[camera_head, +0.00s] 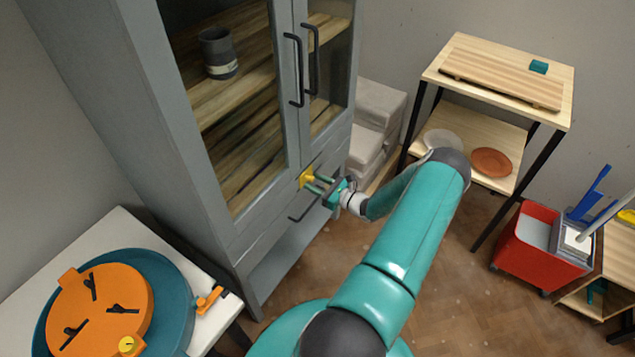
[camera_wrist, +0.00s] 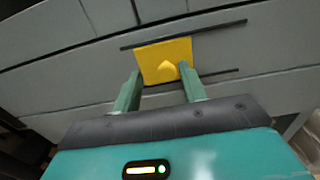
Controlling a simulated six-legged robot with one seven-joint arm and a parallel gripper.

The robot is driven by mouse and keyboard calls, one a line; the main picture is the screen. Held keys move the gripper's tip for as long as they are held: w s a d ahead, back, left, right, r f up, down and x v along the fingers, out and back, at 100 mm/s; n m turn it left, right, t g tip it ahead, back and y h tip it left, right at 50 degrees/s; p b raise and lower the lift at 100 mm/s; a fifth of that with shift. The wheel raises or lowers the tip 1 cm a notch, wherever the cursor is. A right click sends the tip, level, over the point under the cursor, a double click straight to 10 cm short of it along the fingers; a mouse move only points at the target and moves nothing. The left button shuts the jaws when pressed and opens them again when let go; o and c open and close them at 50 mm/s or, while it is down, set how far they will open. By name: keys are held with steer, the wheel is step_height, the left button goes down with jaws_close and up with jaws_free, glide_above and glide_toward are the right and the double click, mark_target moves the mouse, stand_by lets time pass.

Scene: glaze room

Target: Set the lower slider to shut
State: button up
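A yellow plate (camera_head: 306,177) sits on the front of the grey cabinet, below the glass doors. In the wrist view the yellow plate (camera_wrist: 155,52) has a small raised yellow knob (camera_wrist: 166,70) near its lower middle. My gripper (camera_head: 318,184) reaches it from the right. In the wrist view my gripper's green fingers (camera_wrist: 160,78) stand apart, one on each side of the knob, with a gap between. The fingertips overlap the plate's lower corners; I cannot tell whether they touch it. No second slider can be made out.
The cabinet (camera_head: 180,150) has two dark door handles (camera_head: 303,68) above my gripper. A white table (camera_head: 118,222) with an orange and teal round fixture (camera_head: 98,305) stands at lower left. Wooden shelves (camera_head: 500,75) and a red bin (camera_head: 535,258) stand right. Some floor (camera_head: 435,285) is free.

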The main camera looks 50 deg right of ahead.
steer(key=shift+d, duration=0.15)
steer(key=shift+s, duration=0.35)
steer(key=s+d, duration=0.1)
steer(key=s, duration=1.2)
steer(key=shift+d, duration=0.15)
